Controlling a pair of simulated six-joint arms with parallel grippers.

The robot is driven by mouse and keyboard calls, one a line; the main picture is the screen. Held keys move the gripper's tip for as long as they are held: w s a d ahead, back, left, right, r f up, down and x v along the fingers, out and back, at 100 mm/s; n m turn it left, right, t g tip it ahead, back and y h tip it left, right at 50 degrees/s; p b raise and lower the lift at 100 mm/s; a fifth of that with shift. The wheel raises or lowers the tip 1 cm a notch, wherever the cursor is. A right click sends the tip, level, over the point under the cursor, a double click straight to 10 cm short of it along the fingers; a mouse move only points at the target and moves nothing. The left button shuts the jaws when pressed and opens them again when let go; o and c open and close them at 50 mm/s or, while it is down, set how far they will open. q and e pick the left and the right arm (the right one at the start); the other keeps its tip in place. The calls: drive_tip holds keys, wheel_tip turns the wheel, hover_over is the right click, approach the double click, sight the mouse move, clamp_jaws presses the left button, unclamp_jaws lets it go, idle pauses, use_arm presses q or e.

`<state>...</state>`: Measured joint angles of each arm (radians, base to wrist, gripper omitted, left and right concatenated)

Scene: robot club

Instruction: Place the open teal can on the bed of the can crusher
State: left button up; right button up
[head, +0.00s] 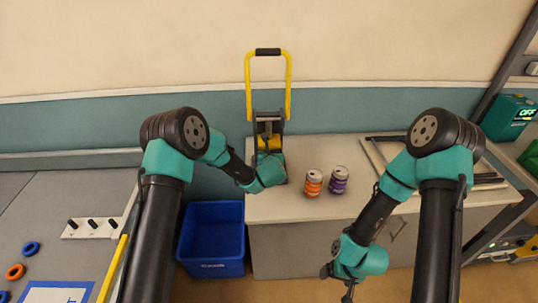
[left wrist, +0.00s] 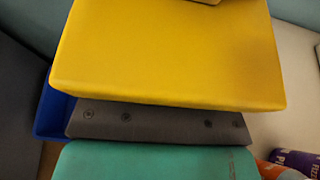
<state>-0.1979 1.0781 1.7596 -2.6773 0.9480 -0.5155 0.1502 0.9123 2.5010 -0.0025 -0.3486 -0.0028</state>
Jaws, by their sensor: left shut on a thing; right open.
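The can crusher (head: 268,115) stands at the left end of the counter, with a tall yellow handle and a yellow block. In the left wrist view its yellow block (left wrist: 170,50) fills the upper middle, above a dark grey plate (left wrist: 155,122) with bolts. My left gripper (head: 270,168) is at the front of the crusher, its fingers hidden by my wrist in the head view. The can's contact with the bed is hidden. My right gripper (head: 343,283) is open and empty, low in front of the counter.
An orange can (head: 313,184) and a purple can (head: 338,180) stand on the counter (head: 285,209) right of the crusher. A blue bin (head: 212,238) stands on the floor left of the counter. A flat frame lies at the counter's right.

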use_arm(q)
drive_tip(key=shift+w, duration=0.65)
drive_tip(key=shift+f, duration=0.3)
drive_tip(key=shift+s+f, duration=0.1)
drive_tip(key=o, duration=1.2)
drive_tip(key=shift+s+r, duration=0.3)
drive_tip(key=v, duration=1.1)
drive_tip(key=shift+s+a, duration=0.1)
drive_tip(key=shift+s, duration=0.05)
